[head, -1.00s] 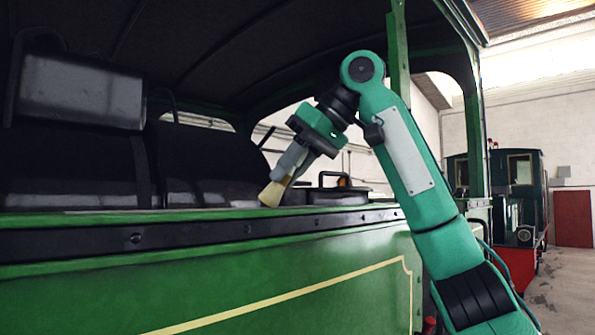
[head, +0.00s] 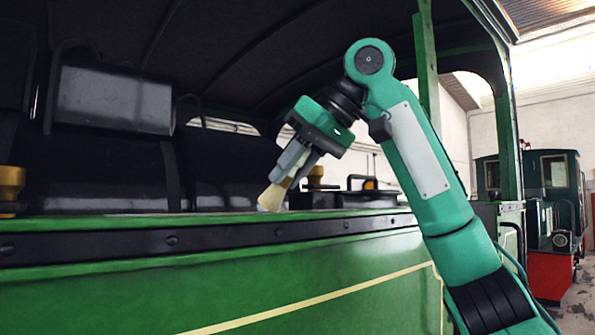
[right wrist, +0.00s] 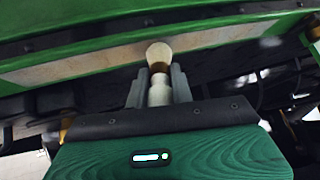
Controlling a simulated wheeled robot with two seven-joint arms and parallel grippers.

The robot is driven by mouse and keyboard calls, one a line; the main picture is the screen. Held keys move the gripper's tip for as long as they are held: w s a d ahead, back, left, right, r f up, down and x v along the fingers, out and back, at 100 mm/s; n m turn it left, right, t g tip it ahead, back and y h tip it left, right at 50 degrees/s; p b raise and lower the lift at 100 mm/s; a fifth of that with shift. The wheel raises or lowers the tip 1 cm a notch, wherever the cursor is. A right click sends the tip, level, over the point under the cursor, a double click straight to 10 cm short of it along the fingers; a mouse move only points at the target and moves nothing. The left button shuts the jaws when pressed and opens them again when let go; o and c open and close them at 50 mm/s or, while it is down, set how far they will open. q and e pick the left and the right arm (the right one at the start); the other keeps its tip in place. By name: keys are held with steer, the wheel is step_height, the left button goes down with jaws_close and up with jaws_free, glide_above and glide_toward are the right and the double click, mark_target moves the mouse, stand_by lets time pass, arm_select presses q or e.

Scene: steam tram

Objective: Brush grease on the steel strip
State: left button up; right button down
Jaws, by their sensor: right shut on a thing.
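The brush's pale bristles (head: 271,198) are just above the green edge, higher in the picture than the strip. I cannot tell whether they touch anything. In the right wrist view the pale bristles (right wrist: 158,54) and white handle (right wrist: 160,92) show between the fingers. My left gripper is not in view.
A brass-coloured fitting (head: 11,186) stands at the far left behind the edge. Dark seats (head: 113,180) and a roof post (head: 427,65) are close to my arm's space. Another locomotive (head: 555,195) stands at the far right.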

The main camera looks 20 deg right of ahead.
steer(key=s+a, duration=0.1)
steer(key=a, duration=0.4)
steer(key=s+a, duration=0.2)
steer(key=a, duration=0.4)
steer(key=s+a, duration=0.2)
steer(key=a, duration=0.3)
steer(key=shift+a+p, duration=0.4)
steer(key=shift+w, duration=0.15)
steer(key=shift+w+d, duration=0.3)
steer(key=shift+d, duration=0.45)
steer(key=shift+w+d, duration=0.9)
steer(key=shift+d, duration=1.85)
steer(key=shift+w+d, duration=0.85)
steer(key=shift+d, duration=1.9)
steer(key=shift+w+d, duration=0.9)
steer(key=shift+d, duration=1.85)
steer(key=shift+w+d+f, duration=0.1)
steer(key=shift+w+d, duration=0.6)
steer(key=shift+d, duration=1.45)
steer(key=shift+w+d+r, duration=0.1)
steer(key=shift+w+d, duration=0.6)
steer(key=shift+d, duration=1.5)
steer(key=shift+w+d+f, duration=0.1)
steer(key=shift+w+d, duration=0.6)
steer(key=shift+d, duration=1.45)
steer(key=shift+a, duration=0.1)
